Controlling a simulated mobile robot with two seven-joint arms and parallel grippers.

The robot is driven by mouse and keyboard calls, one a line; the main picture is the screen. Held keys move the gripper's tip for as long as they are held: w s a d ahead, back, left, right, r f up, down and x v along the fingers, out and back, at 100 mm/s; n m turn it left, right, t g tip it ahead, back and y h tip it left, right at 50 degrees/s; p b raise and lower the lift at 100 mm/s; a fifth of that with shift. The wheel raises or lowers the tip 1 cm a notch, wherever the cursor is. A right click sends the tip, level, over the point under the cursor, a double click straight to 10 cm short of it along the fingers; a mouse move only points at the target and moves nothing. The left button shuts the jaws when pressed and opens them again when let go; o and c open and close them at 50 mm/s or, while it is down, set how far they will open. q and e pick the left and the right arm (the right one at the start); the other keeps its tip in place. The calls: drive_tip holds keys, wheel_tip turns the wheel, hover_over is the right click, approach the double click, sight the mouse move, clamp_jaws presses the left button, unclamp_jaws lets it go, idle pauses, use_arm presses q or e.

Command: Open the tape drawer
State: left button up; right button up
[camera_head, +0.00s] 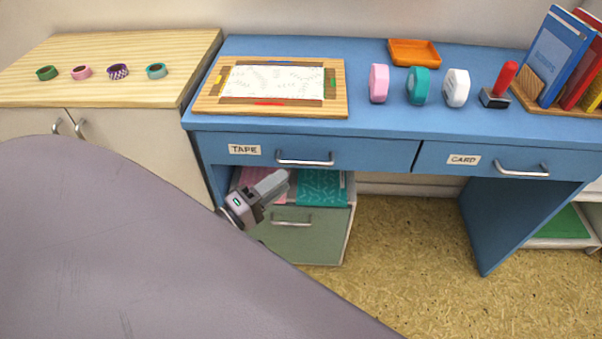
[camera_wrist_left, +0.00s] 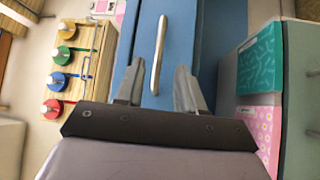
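The tape drawer (camera_head: 365,154) is the left drawer of the blue desk, marked by a white TAPE label (camera_head: 244,150). It is shut. Its silver bar handle (camera_head: 304,159) also shows in the left wrist view (camera_wrist_left: 158,55). My left gripper (camera_head: 282,180) is below and a little left of the handle in the head view. In the left wrist view its two fingers (camera_wrist_left: 155,90) are apart, with the handle ahead between their directions and nothing between them. My right gripper is not in view.
A green-grey cabinet (camera_head: 308,242) with patterned teal and pink items on top stands under the drawer. The CARD drawer (camera_head: 480,162) is at right. On the desk are a wooden board (camera_head: 205,105), an orange tray (camera_head: 414,53), tape dispensers and a red-handled stamp (camera_head: 504,78).

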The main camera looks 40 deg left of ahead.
sight(301, 167)
use_arm(q)
drive_tip(key=shift+b+x, duration=0.3)
drive_tip(key=shift+x, duration=3.2)
drive_tip(key=shift+r, duration=0.1)
clamp_jaws()
